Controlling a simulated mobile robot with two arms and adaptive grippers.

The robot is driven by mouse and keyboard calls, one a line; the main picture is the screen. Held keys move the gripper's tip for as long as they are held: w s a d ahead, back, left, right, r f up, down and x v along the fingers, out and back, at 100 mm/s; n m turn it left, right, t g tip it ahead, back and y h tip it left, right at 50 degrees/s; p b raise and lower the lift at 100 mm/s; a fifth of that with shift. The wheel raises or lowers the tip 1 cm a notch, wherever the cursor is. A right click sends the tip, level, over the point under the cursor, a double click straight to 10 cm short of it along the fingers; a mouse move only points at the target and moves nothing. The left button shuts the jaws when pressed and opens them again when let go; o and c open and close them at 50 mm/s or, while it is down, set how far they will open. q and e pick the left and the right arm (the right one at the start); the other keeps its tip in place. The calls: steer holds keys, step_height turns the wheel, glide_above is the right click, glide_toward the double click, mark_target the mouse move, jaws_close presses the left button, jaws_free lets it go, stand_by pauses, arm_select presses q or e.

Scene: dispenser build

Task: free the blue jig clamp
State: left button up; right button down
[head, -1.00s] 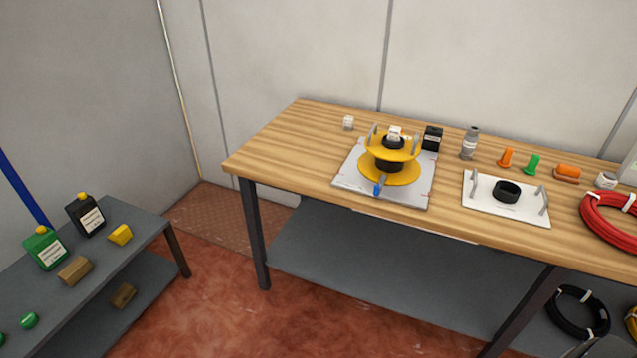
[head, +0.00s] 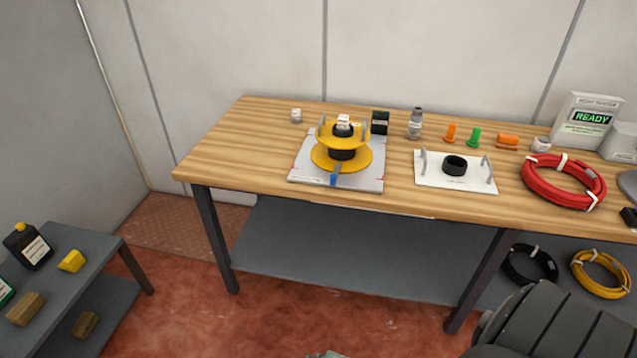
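The blue jig clamp (head: 334,180) sits at the front edge of the yellow dispenser build (head: 341,157), with its grey arm reaching toward the yellow lower disc. The build has two yellow discs around a black core, with a white block on top. It stands upright on a light grey jig plate (head: 372,183) on the wooden bench. Whether the clamp grips the disc is too small to tell. Neither of my grippers shows in the head view; a dark grey ribbed shape at the bottom right looks like part of my own arm.
Right of the jig is a white plate (head: 432,182) with handles and a black ring (head: 455,165). The bench's left end is mostly clear.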

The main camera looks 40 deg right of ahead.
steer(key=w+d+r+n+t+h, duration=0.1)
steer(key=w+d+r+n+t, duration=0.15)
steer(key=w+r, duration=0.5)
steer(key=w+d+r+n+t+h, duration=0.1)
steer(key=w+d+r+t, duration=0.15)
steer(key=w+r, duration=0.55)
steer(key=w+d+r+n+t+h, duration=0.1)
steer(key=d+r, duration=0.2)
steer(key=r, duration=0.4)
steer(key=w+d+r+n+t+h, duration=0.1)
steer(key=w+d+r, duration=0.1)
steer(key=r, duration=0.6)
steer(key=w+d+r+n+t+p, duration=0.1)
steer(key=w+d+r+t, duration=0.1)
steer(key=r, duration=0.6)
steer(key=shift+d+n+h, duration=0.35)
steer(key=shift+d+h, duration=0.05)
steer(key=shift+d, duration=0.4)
